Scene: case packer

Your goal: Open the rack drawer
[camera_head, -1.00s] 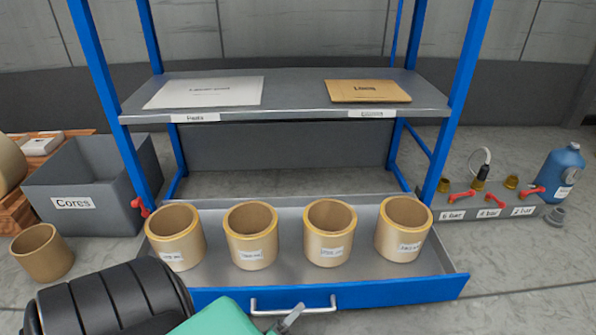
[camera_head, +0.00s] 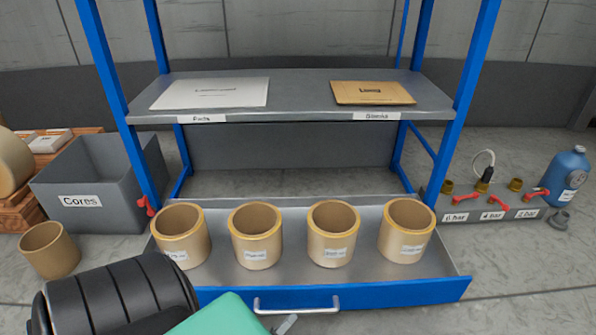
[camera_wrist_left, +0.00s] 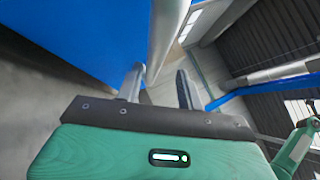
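The rack drawer (camera_head: 375,295) is pulled out at the bottom of the blue-framed rack, with its grey inside showing. Its silver bar handle (camera_head: 296,306) is on the blue front. My left gripper (camera_head: 285,325) is just in front of and below the handle, mostly cut off by the bottom edge; one fingertip shows. In the left wrist view its two fingers (camera_wrist_left: 160,88) are apart, with the pale handle bar (camera_wrist_left: 165,35) close ahead beside the blue drawer front (camera_wrist_left: 80,30). The fingers do not look closed on it. My right gripper is not in view.
Several tan cores (camera_head: 256,236) stand in the drawer. A shelf (camera_head: 290,98) above holds a white sheet and a brown envelope. A grey Cores bin (camera_head: 95,185) and a loose core (camera_head: 48,250) are left; a valve block (camera_head: 490,208) and blue bottle (camera_head: 567,178) are right.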

